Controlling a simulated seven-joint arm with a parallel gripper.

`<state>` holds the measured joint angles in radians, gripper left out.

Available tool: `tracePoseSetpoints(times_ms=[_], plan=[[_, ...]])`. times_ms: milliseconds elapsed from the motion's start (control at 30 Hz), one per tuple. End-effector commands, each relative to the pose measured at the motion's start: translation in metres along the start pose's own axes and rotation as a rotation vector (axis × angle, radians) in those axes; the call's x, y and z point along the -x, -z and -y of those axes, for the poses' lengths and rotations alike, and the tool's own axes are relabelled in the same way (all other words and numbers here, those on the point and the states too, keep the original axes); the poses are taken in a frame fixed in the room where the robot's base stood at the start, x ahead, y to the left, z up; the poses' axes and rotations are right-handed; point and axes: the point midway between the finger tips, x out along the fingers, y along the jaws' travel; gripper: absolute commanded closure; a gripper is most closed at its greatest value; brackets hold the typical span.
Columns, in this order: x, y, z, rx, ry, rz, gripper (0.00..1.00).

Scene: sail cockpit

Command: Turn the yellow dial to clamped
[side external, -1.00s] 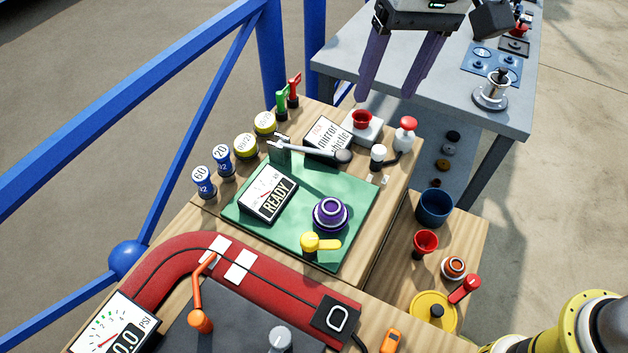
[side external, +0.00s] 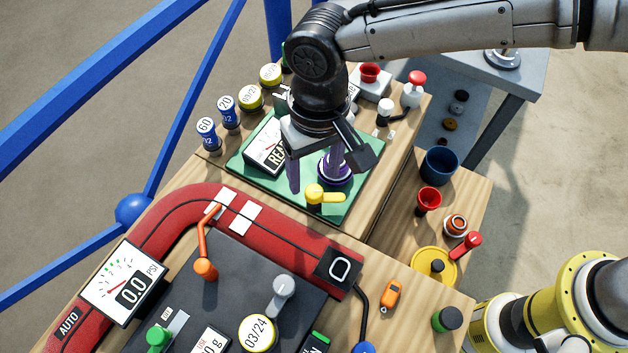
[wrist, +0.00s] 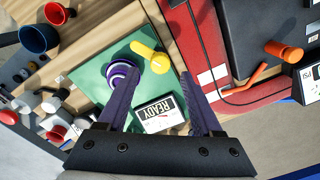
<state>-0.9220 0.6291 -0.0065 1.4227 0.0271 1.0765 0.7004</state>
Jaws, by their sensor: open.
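The yellow dial (side external: 320,196) is a small knob with a short lever on the green board (side external: 350,208). Its lever points right in the side external view. In the wrist view the yellow dial (wrist: 152,57) shows just beyond my fingertips, roughly between them. My gripper (side external: 315,184) is open and empty, pointing down above the board, with its purple fingers apart. The wrist view shows a gap between the fingers and the dial. A purple round knob (wrist: 121,75) sits beside the dial, partly behind a finger in the side external view. No clamped marking is readable.
A red hose-like band (side external: 290,250) runs nearby, with an orange lever (side external: 205,265). Cups and a yellow disc (side external: 420,262) with a red handle stand right.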

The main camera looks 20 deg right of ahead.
Motion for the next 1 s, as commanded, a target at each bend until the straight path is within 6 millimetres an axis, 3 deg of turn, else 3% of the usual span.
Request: tracePoseSetpoints(times_ms=[100,300,667,1000], plan=[[-0.02,-0.001,0.0,0.0,-0.001,0.002,0.33],[-0.038,0.0,0.0,0.0,0.0,0.001,0.33],[-0.042,0.0,0.0,0.0,0.001,-0.001,0.33],[-0.042,0.0,0.0,0.0,0.001,-0.001,0.94]])
